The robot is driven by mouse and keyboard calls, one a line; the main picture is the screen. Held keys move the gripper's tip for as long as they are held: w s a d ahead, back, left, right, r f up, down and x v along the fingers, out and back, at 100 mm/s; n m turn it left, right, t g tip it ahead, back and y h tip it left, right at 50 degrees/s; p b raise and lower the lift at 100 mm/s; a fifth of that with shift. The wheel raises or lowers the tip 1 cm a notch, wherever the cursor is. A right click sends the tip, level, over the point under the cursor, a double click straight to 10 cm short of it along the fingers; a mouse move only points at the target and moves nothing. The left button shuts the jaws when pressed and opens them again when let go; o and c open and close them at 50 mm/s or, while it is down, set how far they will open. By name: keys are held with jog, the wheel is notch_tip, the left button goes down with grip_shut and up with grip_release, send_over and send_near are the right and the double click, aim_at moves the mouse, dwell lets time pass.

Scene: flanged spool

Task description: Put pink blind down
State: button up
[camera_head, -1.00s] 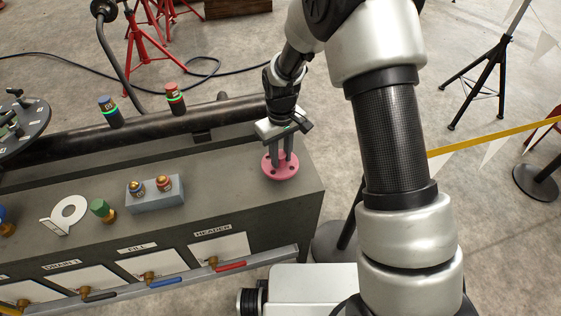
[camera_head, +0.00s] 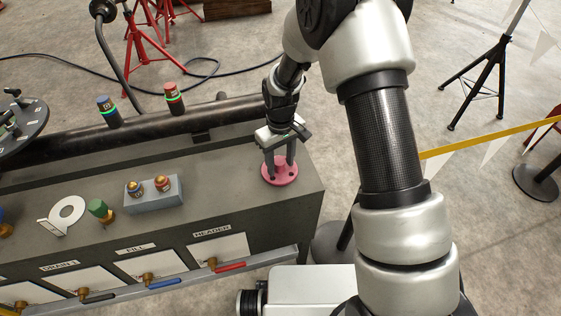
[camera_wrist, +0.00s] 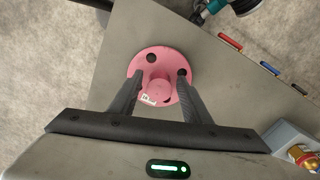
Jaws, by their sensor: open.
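The pink blind (camera_head: 280,179) is a round flange with bolt holes and a raised hub. It lies flat on the grey bench top (camera_head: 228,172) near its right end. In the wrist view the pink blind (camera_wrist: 157,64) lies between and just beyond my fingers, with its hub and a small white label between them. My gripper (camera_head: 279,170) is over the blind, fingers pointing down on either side of the hub. In the wrist view my gripper (camera_wrist: 158,78) is open, its fingers spread apart. Whether a fingertip touches the blind cannot be told.
A grey block (camera_head: 154,194) with two small fittings stands to the left on the bench. A dark pipe (camera_head: 150,129) runs behind. The bench's right edge is close to the blind.

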notch_tip(320, 180, up, 12)
jog(key=p, duration=0.2)
jog(key=shift+r, duration=0.15)
notch_tip(320, 180, up, 11)
jog(key=m+t, duration=0.2)
send_over(281, 162)
jog(key=s+d, duration=0.3)
jog(key=d, duration=0.2)
jog(key=s+d+r+m+t, duration=0.1)
jog(key=s+d+r, duration=0.3)
jog(key=s, duration=0.6)
jog(key=s+d+r+m+t, duration=0.2)
jog(key=s+d+r+m, duration=0.1)
jog(key=s+d+r, duration=0.2)
jog(key=s+r, duration=0.2)
jog(key=s, duration=0.2)
jog(key=shift+s+r+m+t, duration=0.2)
jog(key=shift+s+m+t, duration=0.1)
jog(key=shift+s+m, duration=0.1)
jog(key=c, duration=0.3)
